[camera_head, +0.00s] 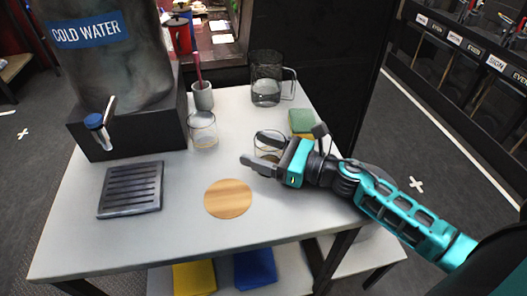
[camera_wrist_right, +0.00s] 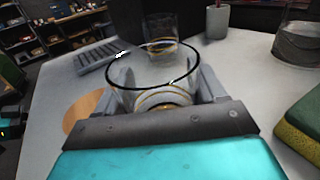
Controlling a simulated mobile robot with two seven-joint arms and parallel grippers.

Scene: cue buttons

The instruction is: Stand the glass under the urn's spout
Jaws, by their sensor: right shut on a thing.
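My right gripper (camera_head: 263,160) is shut on a clear glass (camera_head: 270,139) with a dark rim and a yellowish band. In the right wrist view this glass (camera_wrist_right: 150,72) stands between the fingers, roughly upright. Whether its base touches the table I cannot tell. The urn (camera_head: 110,55), labelled COLD WATER, stands on a dark block at the back left. Its spout (camera_head: 97,124), with a blue cap, points forward above and behind a dark slatted drip tray (camera_head: 130,186). The tray is bare and also shows in the wrist view (camera_wrist_right: 98,57).
A second clear glass (camera_head: 203,130) stands right of the urn's block. A grey pot with a stick (camera_head: 203,96), a jug (camera_head: 265,85) and a green sponge (camera_head: 301,123) stand behind. A flat round wooden coaster (camera_head: 228,199) lies between the tray and my gripper.

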